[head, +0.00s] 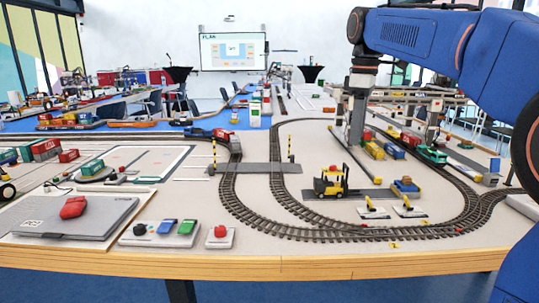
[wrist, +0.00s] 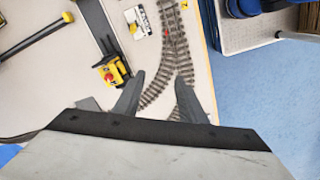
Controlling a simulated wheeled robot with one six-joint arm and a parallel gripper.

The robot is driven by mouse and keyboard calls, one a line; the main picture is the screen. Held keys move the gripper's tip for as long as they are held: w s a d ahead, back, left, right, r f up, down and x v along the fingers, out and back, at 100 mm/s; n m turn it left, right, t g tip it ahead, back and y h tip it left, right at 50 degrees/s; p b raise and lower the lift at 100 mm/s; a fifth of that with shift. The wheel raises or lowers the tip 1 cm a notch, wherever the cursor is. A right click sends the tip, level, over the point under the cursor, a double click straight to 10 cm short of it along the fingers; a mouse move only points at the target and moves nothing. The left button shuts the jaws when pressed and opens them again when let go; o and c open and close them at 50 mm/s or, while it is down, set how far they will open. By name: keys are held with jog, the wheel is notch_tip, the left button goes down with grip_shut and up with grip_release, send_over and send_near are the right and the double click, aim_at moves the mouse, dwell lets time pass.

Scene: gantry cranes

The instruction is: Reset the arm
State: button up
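My arm (head: 430,40), blue with dark joints, reaches in from the right of the head view, its wrist end over the model-railway table. In the wrist view my gripper (wrist: 160,77) shows two dark grey fingers spread apart, with only table and track seen between them. Nothing is held. The fingers point over the curved track (wrist: 175,45) near the table edge. In the head view the gripper's fingers are hard to separate from the grey crane frame behind them.
A yellow forklift (head: 331,182) stands inside the track loop, also in the wrist view (wrist: 112,70). A gantry crane (head: 440,100) with coloured containers stands behind. Blue floor (wrist: 260,100) lies beyond the table edge.

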jog(key=s+d+f+m+t, duration=0.2)
jog(key=s+f+m, duration=0.4)
jog(key=s+f, duration=0.8)
jog(key=s+d+f+m+t, duration=0.2)
jog(key=s+f+m, duration=0.4)
jog(key=s+f, duration=0.9)
jog(key=shift+s+d+f, duration=0.2)
jog(key=shift+s+d, duration=0.65)
jog(key=shift+s, duration=0.1)
